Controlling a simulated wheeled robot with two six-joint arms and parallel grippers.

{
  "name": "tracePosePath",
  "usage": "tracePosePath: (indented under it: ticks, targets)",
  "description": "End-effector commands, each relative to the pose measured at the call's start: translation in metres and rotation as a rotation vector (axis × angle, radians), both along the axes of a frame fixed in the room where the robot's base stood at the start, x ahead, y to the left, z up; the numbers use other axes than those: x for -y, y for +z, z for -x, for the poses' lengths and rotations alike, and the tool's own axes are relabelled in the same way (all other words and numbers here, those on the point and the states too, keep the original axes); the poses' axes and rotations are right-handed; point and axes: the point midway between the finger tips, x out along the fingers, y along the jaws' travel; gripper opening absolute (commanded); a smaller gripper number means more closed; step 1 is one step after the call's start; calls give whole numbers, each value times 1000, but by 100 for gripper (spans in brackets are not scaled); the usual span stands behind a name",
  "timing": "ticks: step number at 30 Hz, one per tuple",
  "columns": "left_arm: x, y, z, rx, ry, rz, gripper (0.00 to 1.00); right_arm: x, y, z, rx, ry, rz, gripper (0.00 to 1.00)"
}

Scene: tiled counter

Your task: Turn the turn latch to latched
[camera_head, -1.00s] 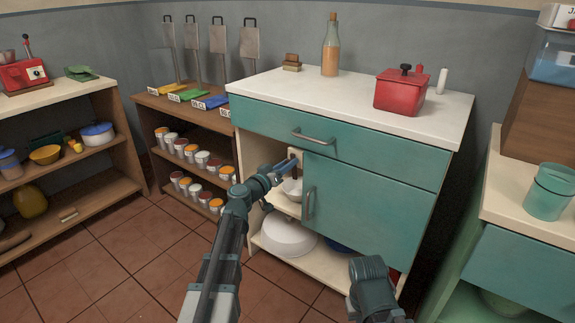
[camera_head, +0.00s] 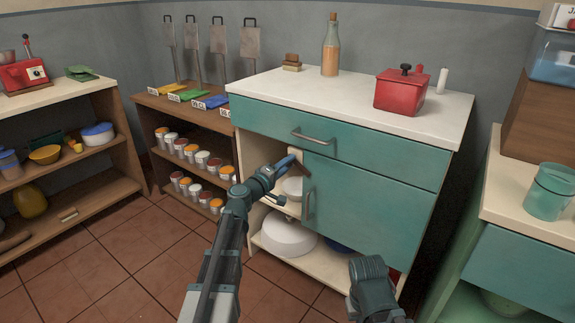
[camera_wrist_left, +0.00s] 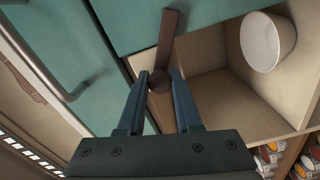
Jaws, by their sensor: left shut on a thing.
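The turn latch is a dark brown bar with a round knob on the cream frame beside the teal cabinet door. In the left wrist view the bar (camera_wrist_left: 168,42) runs from the knob between my fingers up to the teal door (camera_wrist_left: 128,22), its far end lying over the door's edge. In the head view the bar (camera_head: 303,169) slants down to the right toward the door (camera_head: 370,205), partly hidden by my gripper. My left gripper (camera_head: 291,161) is shut on the latch's knob, with a finger on each side of it (camera_wrist_left: 160,82). My right gripper's fingers are not visible.
The door handle (camera_head: 309,208) is just below and right of the latch; the drawer handle (camera_head: 313,136) is above it. Left of the door is an open compartment with a white bowl (camera_wrist_left: 267,41).

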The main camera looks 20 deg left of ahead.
Motion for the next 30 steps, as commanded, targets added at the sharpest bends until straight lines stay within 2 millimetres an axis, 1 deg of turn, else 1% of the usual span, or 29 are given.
tracePosePath:
  ticks: [6, 15, 21, 30]
  targets:
    - [-1, 0, 0, -66, 1, 180, 0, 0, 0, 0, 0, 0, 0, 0]
    - [-1, -1, 0, -136, 2, 373, 0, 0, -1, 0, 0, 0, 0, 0]
    - [-1, -1, 0, -164, 2, 450, 0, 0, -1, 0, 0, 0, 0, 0]
    - [-1, -1, 1, -180, 2, 494, 0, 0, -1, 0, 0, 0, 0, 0]
